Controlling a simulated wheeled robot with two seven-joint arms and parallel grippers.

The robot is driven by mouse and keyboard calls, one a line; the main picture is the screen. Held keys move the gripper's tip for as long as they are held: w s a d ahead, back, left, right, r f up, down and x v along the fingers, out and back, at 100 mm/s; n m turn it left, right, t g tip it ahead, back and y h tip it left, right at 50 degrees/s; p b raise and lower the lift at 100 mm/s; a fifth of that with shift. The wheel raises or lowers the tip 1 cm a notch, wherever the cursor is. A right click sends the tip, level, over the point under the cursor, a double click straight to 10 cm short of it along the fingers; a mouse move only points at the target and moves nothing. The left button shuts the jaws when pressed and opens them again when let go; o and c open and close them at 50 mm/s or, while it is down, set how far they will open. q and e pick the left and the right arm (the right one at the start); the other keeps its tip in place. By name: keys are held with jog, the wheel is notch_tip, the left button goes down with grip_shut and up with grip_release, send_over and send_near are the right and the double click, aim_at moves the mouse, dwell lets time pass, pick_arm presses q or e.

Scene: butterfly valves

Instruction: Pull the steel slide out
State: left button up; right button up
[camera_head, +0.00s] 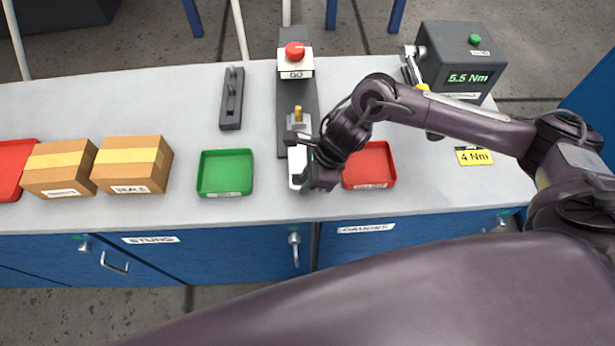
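A dark grey fixture (283,100) stands on the bench, with a small steel block and brass pin (298,117) on it. A pale, bright piece (297,168), which looks like the steel slide, shows at the fixture's front end. My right gripper (301,145) is at this front end, coming in from the right, close to the pale piece. The wrist hides part of the slide area, and I cannot tell whether the fingers are closed on it. My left gripper is out of view.
A red GO button box (295,61) sits at the fixture's back. A dark slotted block (232,98), cardboard boxes (133,165) and a 5.5 Nm tester (466,55) stand around.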

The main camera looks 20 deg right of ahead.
jog(key=shift+o, duration=1.1)
jog(key=b+v, duration=0.2)
jog(key=v, duration=0.5)
jog(key=shift+r, duration=0.35)
jog(key=shift+s+d, duration=0.1)
jog(key=shift+d, duration=0.05)
